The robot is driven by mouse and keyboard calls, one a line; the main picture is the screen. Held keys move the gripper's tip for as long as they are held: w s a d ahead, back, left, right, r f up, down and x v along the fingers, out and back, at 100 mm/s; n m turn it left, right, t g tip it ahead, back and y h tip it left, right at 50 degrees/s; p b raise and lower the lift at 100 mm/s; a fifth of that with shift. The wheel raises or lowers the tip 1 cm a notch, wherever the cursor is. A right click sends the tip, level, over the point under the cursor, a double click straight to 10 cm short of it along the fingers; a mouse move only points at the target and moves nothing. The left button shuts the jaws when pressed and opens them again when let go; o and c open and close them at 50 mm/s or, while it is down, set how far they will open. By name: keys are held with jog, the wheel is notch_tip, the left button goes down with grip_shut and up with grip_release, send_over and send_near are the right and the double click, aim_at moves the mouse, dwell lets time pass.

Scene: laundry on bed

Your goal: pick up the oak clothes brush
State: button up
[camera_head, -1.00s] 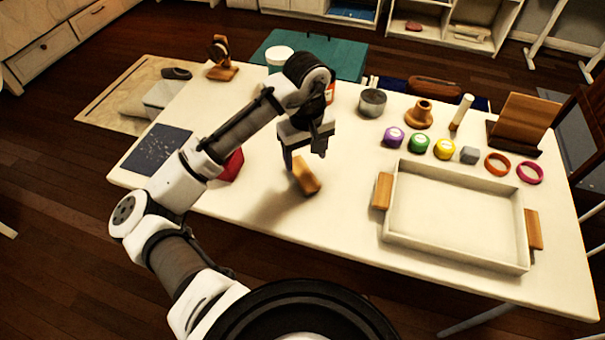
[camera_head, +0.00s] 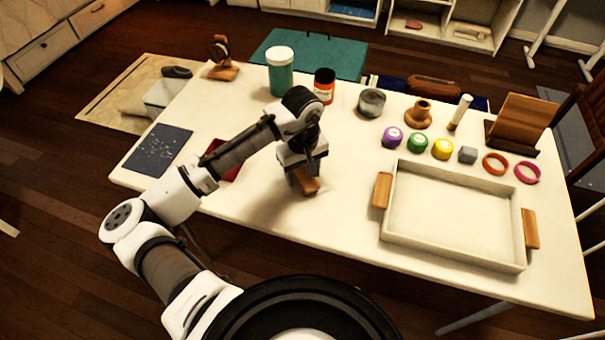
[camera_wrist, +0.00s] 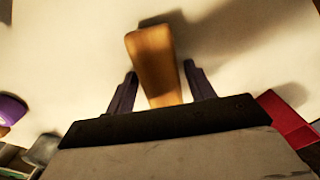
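The oak clothes brush (camera_head: 308,186) is a small light-brown wooden block on the white table, left of the tray. In the wrist view the brush (camera_wrist: 155,62) reaches in between the two dark fingers of my gripper (camera_wrist: 160,90). Gaps show on both sides of the brush, so the fingers are open around it and do not visibly touch it. In the head view my gripper (camera_head: 303,178) is low over the brush and hides part of it.
A white tray (camera_head: 388,232) with wooden handles stands to the right. A red object (camera_head: 222,160) lies behind my arm. A teal jar (camera_head: 280,72), an orange jar (camera_head: 324,86) and several small round items stand farther back.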

aim_at(302, 171)
jog(key=c, duration=0.9)
jog(key=shift+o, duration=0.2)
jog(key=shift+r, duration=0.15)
notch_tip(302, 171, up, 20)
jog(key=o, duration=0.4)
jog(key=shift+c, duration=0.9)
